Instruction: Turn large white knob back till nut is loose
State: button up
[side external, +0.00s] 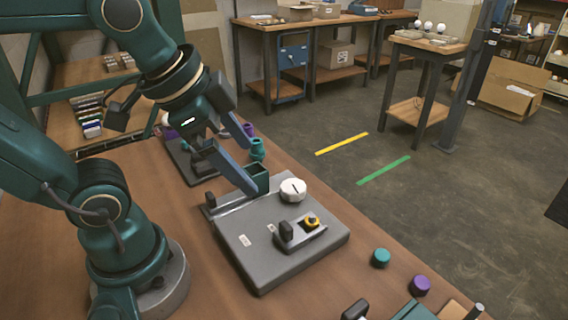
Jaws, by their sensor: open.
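The large white knob (292,190) sits on top of the grey fixture (278,238), near its back edge, with a dark line across its face. A small yellow and black part (312,221) sits in a holder at the front right of the fixture. I cannot pick out the nut for certain. My gripper (250,160) is open, with its two blue-grey fingers spread, above and to the left of the knob and apart from it. One finger reaches down in front of the dark green block beside the knob.
A second dark fixture (188,160) lies behind my gripper. Teal (380,257) and purple (420,285) caps lie at the right on the brown table (185,215). Tools and blocks crowd the front right corner. The table's right edge runs close past the grey fixture.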

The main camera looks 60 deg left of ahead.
jog(key=w+a+m+g, duration=0.1)
jog(key=w+m, duration=0.4)
jog(key=m+g, duration=0.4)
send_over(292, 185)
jog(key=f, duration=0.7)
jog(key=shift+w+d, duration=0.15)
jog(key=shift+d, duration=0.1)
jog(key=shift+g, duration=0.3)
jog(key=shift+a+f, duration=0.15)
jog(key=shift+f, duration=1.7)
jog(key=shift+a+f, duration=0.15)
jog(key=shift+f, duration=1.7)
jog(key=c, duration=1.4)
jog(key=shift+n, duration=0.3)
